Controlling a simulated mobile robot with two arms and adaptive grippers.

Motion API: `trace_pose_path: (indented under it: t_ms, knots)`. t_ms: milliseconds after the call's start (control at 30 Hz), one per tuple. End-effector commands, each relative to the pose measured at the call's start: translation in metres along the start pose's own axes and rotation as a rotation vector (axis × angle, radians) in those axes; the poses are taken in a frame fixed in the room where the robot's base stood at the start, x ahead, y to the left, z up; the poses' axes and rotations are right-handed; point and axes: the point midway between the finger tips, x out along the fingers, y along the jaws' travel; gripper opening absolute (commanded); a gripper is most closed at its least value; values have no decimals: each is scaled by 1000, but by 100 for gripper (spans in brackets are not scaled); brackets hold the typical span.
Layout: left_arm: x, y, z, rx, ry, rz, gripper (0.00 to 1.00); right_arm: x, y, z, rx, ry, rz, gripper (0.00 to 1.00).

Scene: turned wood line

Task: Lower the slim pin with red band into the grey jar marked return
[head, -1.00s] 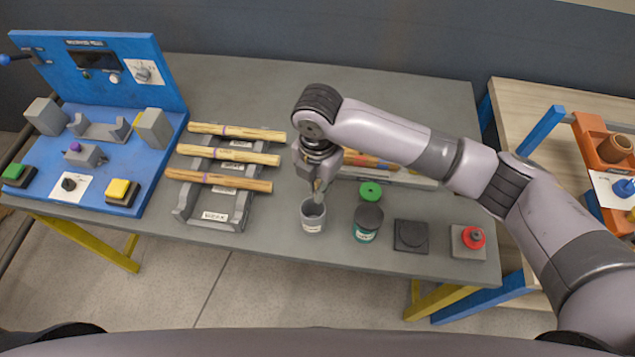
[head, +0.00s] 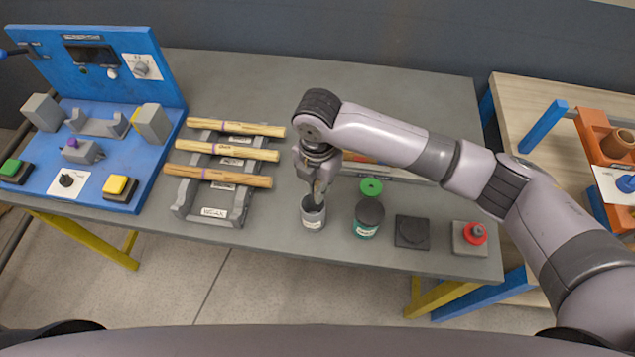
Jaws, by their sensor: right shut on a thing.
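The grey jar (head: 313,217) with a white label stands near the front edge of the grey table; its label is too small to read. My right gripper (head: 317,199) points down right at the jar's mouth, its fingertips at or just inside the rim. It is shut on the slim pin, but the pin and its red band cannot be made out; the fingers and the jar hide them.
A dark-lidded jar with a green label (head: 367,219), a green ring (head: 371,187), a black square pad (head: 412,232) and a red button box (head: 470,238) stand to the right. A rack (head: 183,205) with wooden spindles stands left. A blue test stand (head: 130,75) is far left.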

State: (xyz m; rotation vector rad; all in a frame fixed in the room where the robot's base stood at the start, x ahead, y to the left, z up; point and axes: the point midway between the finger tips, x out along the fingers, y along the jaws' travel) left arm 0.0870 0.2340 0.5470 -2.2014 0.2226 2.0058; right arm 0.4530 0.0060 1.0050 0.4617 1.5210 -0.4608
Motion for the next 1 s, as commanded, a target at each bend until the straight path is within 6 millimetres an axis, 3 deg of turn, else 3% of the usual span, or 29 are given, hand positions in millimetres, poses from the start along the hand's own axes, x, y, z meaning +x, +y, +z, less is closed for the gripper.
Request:
trace_pose_path:
  t_ms: [1000]
  knots:
    - [24, -1, 3, 0, -1, -2, 71, 53, 0, 0, 0, 1, -1, 0]
